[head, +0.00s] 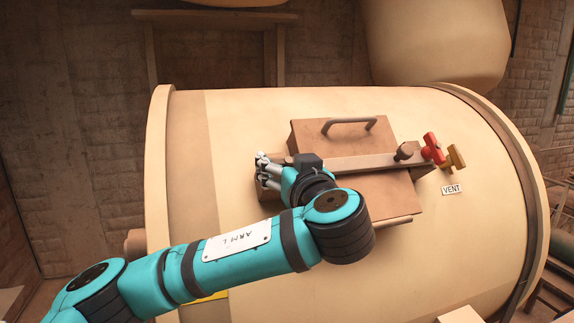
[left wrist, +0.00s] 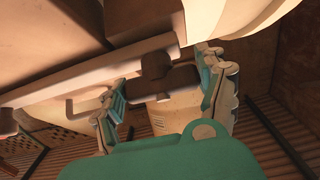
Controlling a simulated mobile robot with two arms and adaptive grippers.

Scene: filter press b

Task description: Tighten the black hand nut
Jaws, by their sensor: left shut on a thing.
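The black hand nut (left wrist: 155,66) shows in the left wrist view as a dark hub with stubby wings, under the end of a long bar (left wrist: 95,70). My left gripper (head: 265,171) is at the left end of that bar in the head view. In the left wrist view its two fingers (left wrist: 165,88) stand on either side of the nut, shut on its wings. In the head view the nut is hidden by my gripper and wrist. My right gripper is in neither view.
The bar crosses a brown box-shaped cover (head: 350,135) with a curved handle (head: 349,123) on a large cream vessel (head: 440,240).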

